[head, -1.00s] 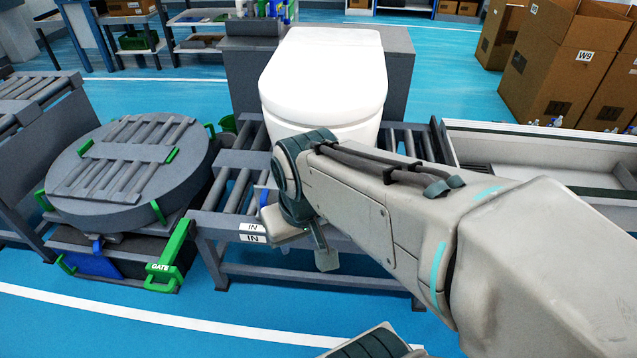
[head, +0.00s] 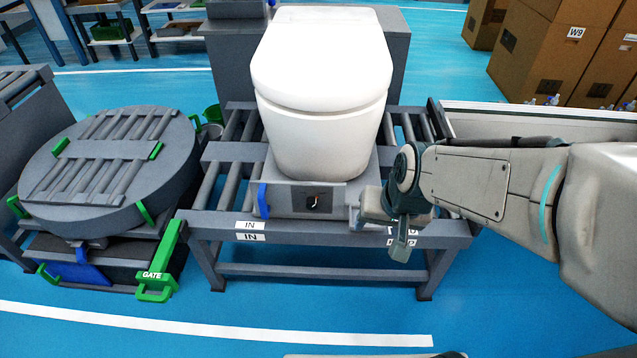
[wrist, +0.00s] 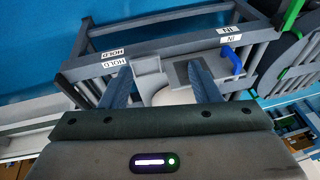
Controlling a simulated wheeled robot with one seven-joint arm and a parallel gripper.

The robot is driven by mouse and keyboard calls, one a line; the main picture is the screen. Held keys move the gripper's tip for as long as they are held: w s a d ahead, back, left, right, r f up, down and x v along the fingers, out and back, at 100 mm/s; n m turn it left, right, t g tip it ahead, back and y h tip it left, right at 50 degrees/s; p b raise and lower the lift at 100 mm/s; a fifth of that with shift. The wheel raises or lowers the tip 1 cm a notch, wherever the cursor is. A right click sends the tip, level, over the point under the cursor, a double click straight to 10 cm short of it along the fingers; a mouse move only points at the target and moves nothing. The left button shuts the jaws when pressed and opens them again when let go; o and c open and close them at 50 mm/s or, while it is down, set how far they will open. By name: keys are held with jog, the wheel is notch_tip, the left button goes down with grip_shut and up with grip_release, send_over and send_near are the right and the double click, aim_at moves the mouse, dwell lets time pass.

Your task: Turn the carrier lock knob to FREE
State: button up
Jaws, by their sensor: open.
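The carrier lock knob (head: 312,203) is a small dark knob on a grey panel (head: 282,198) at the front of the carrier, under the white toilet (head: 322,95). Its pointer direction is too small to read. My gripper (head: 400,248) is to the right of the knob, apart from it, in front of the roller stand. In the wrist view my gripper (wrist: 160,82) shows two spread fingers with nothing held between them. The toilet (wrist: 172,97) shows between the fingers. The dark panel (wrist: 182,72) is partly behind the right finger, and the knob cannot be made out there.
A blue lever (head: 263,201) stands left of the panel. The roller stand (head: 330,232) carries IN labels (head: 250,231) at front left. A round turntable (head: 100,215) and green GATE handle (head: 160,270) are at left. A long tray (head: 540,112) is at right. The floor in front is clear.

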jog(key=w+a+f+m+t+b, duration=0.1)
jog(key=w+a+f+b, duration=0.25)
jog(key=f, duration=0.55)
jog(key=w+a+f+m+b, duration=0.1)
jog(key=w+a+f+b, duration=0.2)
jog(key=f, duration=0.6)
jog(key=n+t+h+b, duration=0.2)
jog(key=n+t+b, duration=0.1)
jog(key=t+b, duration=1.2)
send_near(312, 208)
jog(key=shift+g, duration=0.6)
jog(key=w+b, duration=0.1)
jog(key=w, duration=0.2)
jog(key=w+b, duration=0.1)
jog(key=w, duration=0.1)
jog(key=w+r+b, duration=0.1)
jog(key=w+b, duration=0.1)
jog(key=w, duration=0.1)
jog(key=shift+w+r, duration=0.1)
jog(key=shift+w, duration=0.2)
jog(key=c, duration=1)
